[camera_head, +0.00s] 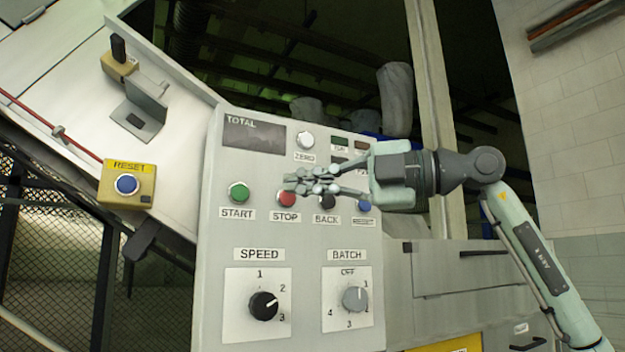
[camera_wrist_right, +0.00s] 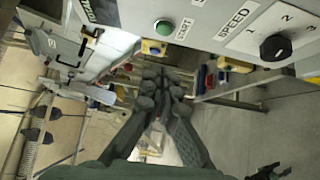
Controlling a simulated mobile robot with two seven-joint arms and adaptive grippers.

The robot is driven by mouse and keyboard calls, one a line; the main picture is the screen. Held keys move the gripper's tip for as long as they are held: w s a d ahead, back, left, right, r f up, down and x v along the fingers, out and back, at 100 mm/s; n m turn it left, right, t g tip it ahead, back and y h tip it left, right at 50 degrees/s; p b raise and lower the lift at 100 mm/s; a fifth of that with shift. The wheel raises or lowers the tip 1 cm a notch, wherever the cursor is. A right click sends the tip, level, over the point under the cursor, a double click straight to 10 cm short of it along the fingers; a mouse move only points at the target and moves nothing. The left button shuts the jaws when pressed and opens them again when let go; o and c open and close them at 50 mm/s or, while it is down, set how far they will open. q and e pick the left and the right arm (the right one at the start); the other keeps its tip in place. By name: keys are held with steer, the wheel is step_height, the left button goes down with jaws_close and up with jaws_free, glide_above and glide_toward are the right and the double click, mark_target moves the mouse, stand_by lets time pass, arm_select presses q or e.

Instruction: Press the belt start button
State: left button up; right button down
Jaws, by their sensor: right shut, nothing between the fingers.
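The green START button (camera_head: 238,192) sits at the left of the button row on the grey control panel (camera_head: 215,235), above its START label. It also shows at the top of the right wrist view (camera_wrist_right: 164,28). My right gripper (camera_head: 290,182) reaches in from the right, shut and empty, its fingertips in front of the red STOP button (camera_head: 287,199) and to the right of the green button. The fingertips look apart from the green button; their distance from the panel is hard to tell. In the wrist view the closed fingers (camera_wrist_right: 160,80) point below the green button.
SPEED (camera_head: 263,305) and BATCH (camera_head: 354,299) knobs are below. A yellow RESET box (camera_head: 127,184) is left. A red cord (camera_head: 40,122) runs along the slanted frame.

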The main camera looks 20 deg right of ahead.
mark_target(234, 191)
arm_select(q)
steer(key=shift+d+p+x, duration=0.2)
steer(key=shift+p+x, duration=0.2)
steer(key=shift+x, duration=0.7)
steer(key=shift+d+p+x, duration=0.2)
steer(key=shift+p+x, duration=0.15)
steer(key=shift+x, duration=0.8)
arm_select(e)
steer(key=shift+w+a, duration=0.8)
steer(key=shift+w, duration=0.5)
steer(key=shift+w+a, duration=0.85)
steer(key=shift+w, duration=0.5)
steer(key=shift+w+a, duration=0.8)
steer(key=shift+w, duration=0.5)
arm_select(q)
steer(key=shift+w+d, duration=0.1)
